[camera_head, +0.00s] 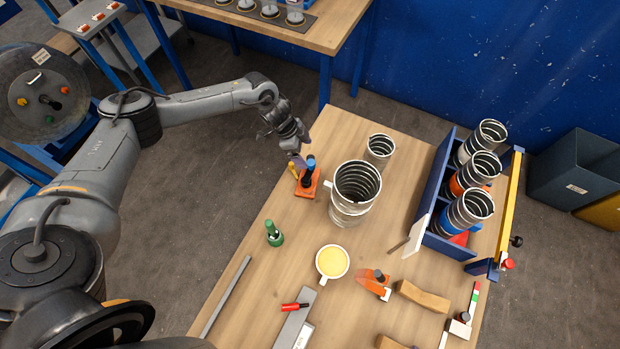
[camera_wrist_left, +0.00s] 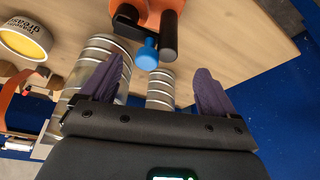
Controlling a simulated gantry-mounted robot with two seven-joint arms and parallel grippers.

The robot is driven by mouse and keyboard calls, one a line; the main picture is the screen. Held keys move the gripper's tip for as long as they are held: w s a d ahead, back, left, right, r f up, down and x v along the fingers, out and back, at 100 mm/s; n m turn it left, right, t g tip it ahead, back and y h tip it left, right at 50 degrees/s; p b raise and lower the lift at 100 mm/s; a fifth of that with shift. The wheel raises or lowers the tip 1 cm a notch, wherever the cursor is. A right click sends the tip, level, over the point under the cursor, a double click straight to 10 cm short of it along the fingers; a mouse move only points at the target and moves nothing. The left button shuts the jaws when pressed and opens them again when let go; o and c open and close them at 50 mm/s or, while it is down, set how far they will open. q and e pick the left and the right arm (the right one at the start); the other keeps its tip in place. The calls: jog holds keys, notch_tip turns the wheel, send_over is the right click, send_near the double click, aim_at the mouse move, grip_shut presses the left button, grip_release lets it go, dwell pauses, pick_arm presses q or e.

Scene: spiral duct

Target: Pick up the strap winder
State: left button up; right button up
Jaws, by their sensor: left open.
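The strap winder appears to be the orange tool (camera_head: 307,184) with a black post and a blue knob, on the left edge of the wooden table. In the left wrist view its orange body (camera_wrist_left: 150,12), black handle and blue knob (camera_wrist_left: 147,56) show at the top middle, beyond my fingertips. My left gripper (camera_head: 297,160) is just above and behind it in the head view. In the left wrist view the purple fingers (camera_wrist_left: 158,88) are spread apart with nothing held between them. Whether a finger touches the tool cannot be told. My right gripper is not in view.
A large spiral duct (camera_head: 354,194) stands close right of the tool, a smaller one (camera_head: 379,149) behind. A green bottle (camera_head: 274,234) and yellow grease tin (camera_head: 332,262) stand nearer. A blue rack (camera_head: 437,203) holds ducts at right. Another orange tool (camera_head: 371,279) lies in front.

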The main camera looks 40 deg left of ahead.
aim_at(311, 159)
pick_arm(q)
jog(key=shift+d+x, duration=0.2)
jog(key=shift+x, duration=1.25)
jog(key=shift+d+x, duration=0.15)
jog(key=shift+x, duration=1.3)
jog(key=shift+r, duration=0.1)
jog(key=shift+c, duration=0.3)
grip_shut()
